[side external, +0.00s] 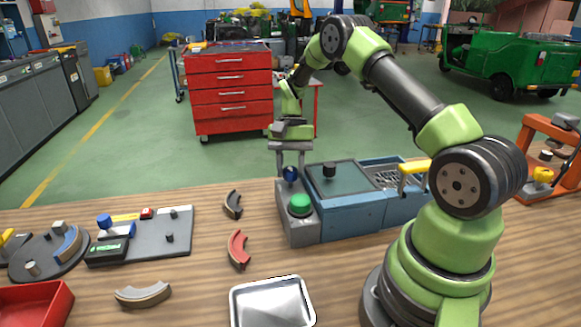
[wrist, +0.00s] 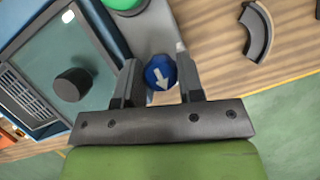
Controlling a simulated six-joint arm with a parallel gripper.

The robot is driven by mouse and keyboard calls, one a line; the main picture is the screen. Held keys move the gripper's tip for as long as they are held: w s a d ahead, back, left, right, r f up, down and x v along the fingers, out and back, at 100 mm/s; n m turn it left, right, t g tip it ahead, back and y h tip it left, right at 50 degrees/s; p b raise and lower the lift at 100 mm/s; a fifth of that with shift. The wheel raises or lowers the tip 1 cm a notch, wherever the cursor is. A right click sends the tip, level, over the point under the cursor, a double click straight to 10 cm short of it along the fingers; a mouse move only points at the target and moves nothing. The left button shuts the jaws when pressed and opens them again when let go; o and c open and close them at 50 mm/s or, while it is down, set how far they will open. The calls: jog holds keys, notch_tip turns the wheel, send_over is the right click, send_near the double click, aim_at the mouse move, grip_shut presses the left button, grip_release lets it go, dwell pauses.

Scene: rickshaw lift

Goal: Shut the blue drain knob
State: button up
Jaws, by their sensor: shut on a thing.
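The blue drain knob (side external: 290,174) sits on the grey end panel of the blue washing unit, behind the green button. In the wrist view the knob (wrist: 160,71) has a white arrow on its top, pointing toward the gripper's palm. My gripper (side external: 291,172) comes down from above with a finger on each side of the knob. In the wrist view my gripper (wrist: 160,75) is shut on the knob, with the finger tips close to its sides.
The green button (side external: 300,205) is just in front of the knob. The unit's lid (side external: 345,178) has a black knob (side external: 329,169), and a yellow handle (side external: 414,166) is to the right. A metal tray (side external: 272,302), red curved piece (side external: 238,250) and dark curved piece (side external: 233,205) lie on the wooden bench.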

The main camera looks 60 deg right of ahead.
jog(key=o, duration=0.9)
